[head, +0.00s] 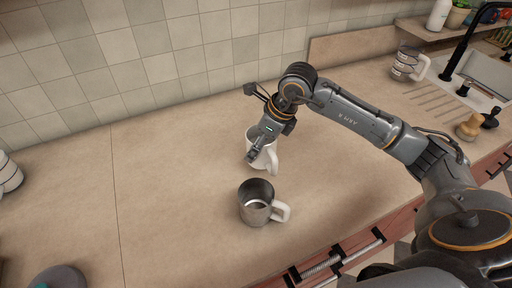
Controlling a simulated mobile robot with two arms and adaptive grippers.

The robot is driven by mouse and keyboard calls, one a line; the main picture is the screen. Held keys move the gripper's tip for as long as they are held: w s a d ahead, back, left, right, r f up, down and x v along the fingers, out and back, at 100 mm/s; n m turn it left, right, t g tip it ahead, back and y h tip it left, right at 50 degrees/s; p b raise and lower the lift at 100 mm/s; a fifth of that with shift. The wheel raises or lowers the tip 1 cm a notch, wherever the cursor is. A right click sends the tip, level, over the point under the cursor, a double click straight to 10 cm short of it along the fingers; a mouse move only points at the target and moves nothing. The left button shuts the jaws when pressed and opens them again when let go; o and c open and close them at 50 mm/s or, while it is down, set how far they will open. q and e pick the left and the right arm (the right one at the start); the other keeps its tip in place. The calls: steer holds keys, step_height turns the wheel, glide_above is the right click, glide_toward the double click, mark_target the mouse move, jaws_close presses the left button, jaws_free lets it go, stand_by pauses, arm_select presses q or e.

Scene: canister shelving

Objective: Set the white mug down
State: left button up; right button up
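A white mug (269,160) is at the middle of the counter, partly hidden behind my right gripper (255,153). The gripper reaches down over the mug's rim and front, with a finger in front of its wall. I cannot tell whether both fingers close on it, or whether its base touches the counter. A second mug (255,212), grey with a dark inside and a white handle on its right, stands upright just in front of it. My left gripper is not in view.
The beige counter (170,190) is clear to the left of the mugs. A tiled wall runs behind. A wooden-topped brush (470,127) stands on the right.

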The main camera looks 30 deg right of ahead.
steer(key=shift+w+f, duration=0.4)
steer(key=shift+w, duration=0.05)
step_height(320, 180, down, 2)
steer(key=shift+f+p, duration=0.1)
steer(key=shift+p, duration=0.8)
steer(key=shift+f, duration=0.6)
steer(key=o, duration=1.2)
steer(key=shift+f, duration=0.15)
steer(key=o, duration=0.4)
steer(key=shift+o, duration=0.2)
steer(key=shift+r, duration=0.2)
